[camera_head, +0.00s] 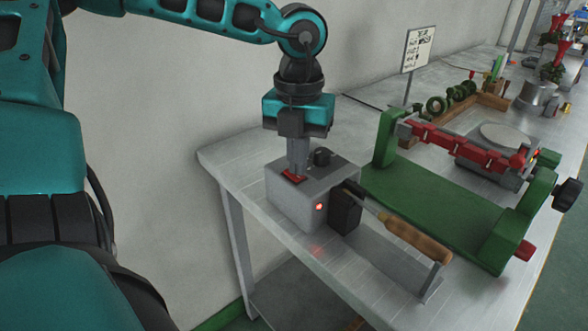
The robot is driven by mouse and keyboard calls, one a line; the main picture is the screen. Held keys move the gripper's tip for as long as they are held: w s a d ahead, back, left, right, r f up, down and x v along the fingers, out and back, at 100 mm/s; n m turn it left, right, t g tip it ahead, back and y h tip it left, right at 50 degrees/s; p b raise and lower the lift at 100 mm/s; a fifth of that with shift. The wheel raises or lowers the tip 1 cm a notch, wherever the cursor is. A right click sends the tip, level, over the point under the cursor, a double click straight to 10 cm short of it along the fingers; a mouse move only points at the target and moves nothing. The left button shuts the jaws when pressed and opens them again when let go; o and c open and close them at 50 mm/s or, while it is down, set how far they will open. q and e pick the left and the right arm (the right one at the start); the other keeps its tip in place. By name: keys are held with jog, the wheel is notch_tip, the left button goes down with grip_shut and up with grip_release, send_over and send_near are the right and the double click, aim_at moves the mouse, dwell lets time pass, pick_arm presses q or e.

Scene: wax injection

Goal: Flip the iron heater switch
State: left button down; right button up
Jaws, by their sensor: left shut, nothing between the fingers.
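The iron heater (288,207) is a grey box near the left end of the table. A red switch (295,177) lies on its top, partly hidden by my fingers. A black knob (322,157) stands beside it on the top, and a small red light (319,207) glows on the front face. My left gripper (296,172) points straight down from above with its fingers shut and empty. Its tips are at the red switch; they look to be touching it, but the exact contact is hidden. My right gripper is not in view.
A soldering iron with a wooden handle (418,238) rests in the black holder (345,210) right of the heater. A green-framed machine (440,210) with red bars stands farther right. A small sign (417,48) and wooden tray (492,99) are behind. The table's left corner (222,157) is clear.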

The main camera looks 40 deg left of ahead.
pick_arm(q)
jog(key=shift+r+p, duration=1.35)
jog(key=shift+r, duration=1.75)
